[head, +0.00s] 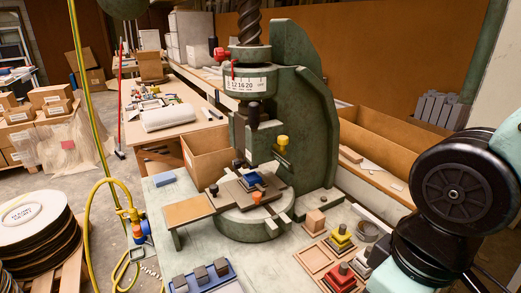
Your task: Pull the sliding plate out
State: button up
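The green fly press (310,120) stands on the pale bench, with its screw and numbered collar (247,84) above a round bed (250,226). A flat grey-brown sliding plate (232,192) lies on the bed under the ram. A blue block (254,180) sits on the plate, and a small dark knob (213,190) stands at its left edge. A tan shelf (188,211) reaches out from the bed to the left. My gripper is out of view; only part of my arm shows at the right, apart from the plate.
A blue tray with grey blocks (205,279) lies at the front. Wooden trays with yellow and red pieces (340,241) are right of the bed. A yellow hose (88,230) hangs left of the bench. A blue block (165,179) lies on the bench behind the shelf.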

aim_at(227, 194)
jog(key=k+j+u, duration=0.1)
jog(key=j+u, duration=0.25)
jog(key=k+j+u, duration=0.1)
jog(key=u, duration=0.25)
jog(key=j+u, duration=0.35)
